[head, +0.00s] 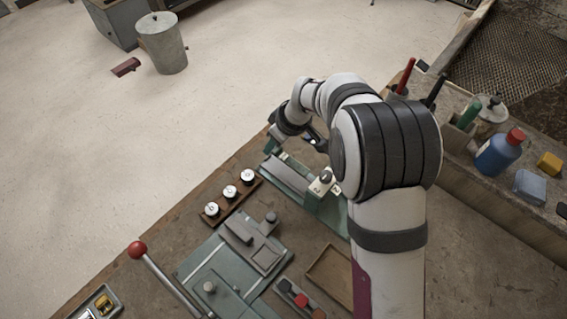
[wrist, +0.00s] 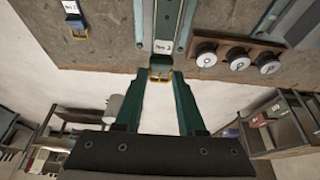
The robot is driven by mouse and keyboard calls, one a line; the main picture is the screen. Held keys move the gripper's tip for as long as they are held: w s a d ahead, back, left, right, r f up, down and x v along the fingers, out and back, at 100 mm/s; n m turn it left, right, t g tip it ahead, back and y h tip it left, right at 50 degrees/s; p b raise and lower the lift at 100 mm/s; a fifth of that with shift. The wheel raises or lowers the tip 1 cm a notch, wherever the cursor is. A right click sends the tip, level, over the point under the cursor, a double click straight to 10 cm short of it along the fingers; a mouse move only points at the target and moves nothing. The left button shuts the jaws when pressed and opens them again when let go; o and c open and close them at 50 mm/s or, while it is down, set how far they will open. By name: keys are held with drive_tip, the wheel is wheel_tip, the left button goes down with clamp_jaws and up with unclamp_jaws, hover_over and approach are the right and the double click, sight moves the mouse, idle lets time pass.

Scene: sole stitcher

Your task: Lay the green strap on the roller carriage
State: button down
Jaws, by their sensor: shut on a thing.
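In the wrist view my gripper (wrist: 161,76) has its two dark green fingers closed on a small piece with a gold buckle-like frame (wrist: 161,73). I take it for the green strap; its strap colour is mostly hidden between the fingertips. The fingertips are at the bench edge, just off the labelled end of a long green-sided rail (wrist: 170,18). In the head view the rail (head: 291,177) lies under my arm, with a white-topped block (head: 321,183) on it. I cannot tell which part is the roller carriage. The gripper (head: 271,146) is partly hidden there by my wrist.
Three white-topped spools (head: 230,191) stand in a wooden rack left of the rail. A blue piece with a gold buckle (wrist: 76,23) lies on the bench. A red-knobbed lever (head: 138,250) rises at front left. Bottles and tools line the right ledge (head: 500,207).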

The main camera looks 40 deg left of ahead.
sight(272, 162)
wheel_tip(272, 162, down, 6)
drive_tip(key=shift+f, duration=0.1)
drive_tip(key=shift+f, duration=0.1)
drive_tip(key=c, duration=0.5)
unclamp_jaws()
